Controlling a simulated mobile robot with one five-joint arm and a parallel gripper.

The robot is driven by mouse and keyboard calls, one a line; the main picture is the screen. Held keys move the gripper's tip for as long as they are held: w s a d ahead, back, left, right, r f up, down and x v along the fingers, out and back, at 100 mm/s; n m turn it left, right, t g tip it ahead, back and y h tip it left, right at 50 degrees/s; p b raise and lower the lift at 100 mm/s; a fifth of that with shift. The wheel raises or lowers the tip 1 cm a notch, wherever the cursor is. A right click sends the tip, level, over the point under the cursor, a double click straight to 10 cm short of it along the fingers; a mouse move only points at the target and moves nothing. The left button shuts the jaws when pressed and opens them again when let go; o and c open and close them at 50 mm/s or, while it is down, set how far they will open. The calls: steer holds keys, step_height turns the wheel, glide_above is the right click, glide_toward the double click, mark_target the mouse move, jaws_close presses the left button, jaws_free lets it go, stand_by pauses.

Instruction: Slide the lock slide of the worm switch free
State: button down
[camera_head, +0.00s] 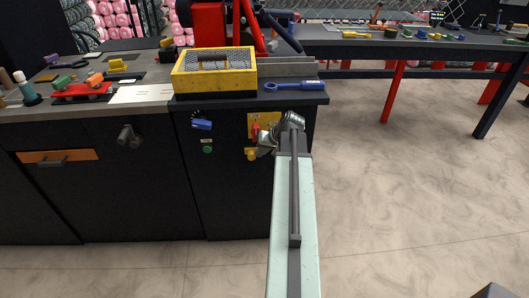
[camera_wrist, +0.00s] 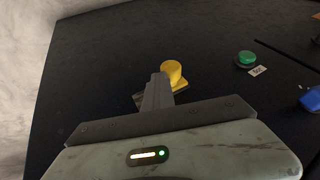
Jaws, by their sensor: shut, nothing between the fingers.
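A yellow plate (camera_head: 257,121) with a red part (camera_head: 255,133) sits on the dark cabinet front in the head view. A yellow round knob (camera_head: 251,154) is below it. I cannot tell which part is the lock slide. In the wrist view the yellow knob (camera_wrist: 172,70) stands just past the fingers, with a yellow edge beside its base. My gripper (camera_wrist: 157,92) is shut and empty, close to the knob; contact cannot be told. In the head view my gripper (camera_head: 266,142) partly covers the plate's lower area.
A green button (camera_head: 207,149) and a blue part (camera_head: 202,125) are on the same cabinet front, left of the plate. A yellow crate (camera_head: 214,83) and a blue wrench (camera_head: 292,86) lie on the bench top above. Open floor (camera_head: 400,200) is to the right.

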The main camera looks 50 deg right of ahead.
steer(key=shift+w+a, duration=0.15)
steer(key=shift+a, duration=0.1)
steer(key=shift+d, duration=0.1)
steer(key=s+d+r+p, duration=0.3)
steer(key=s+r+p, duration=0.5)
steer(key=r+p, duration=0.1)
steer(key=shift+s+d, duration=0.25)
steer(key=shift+s, duration=0.1)
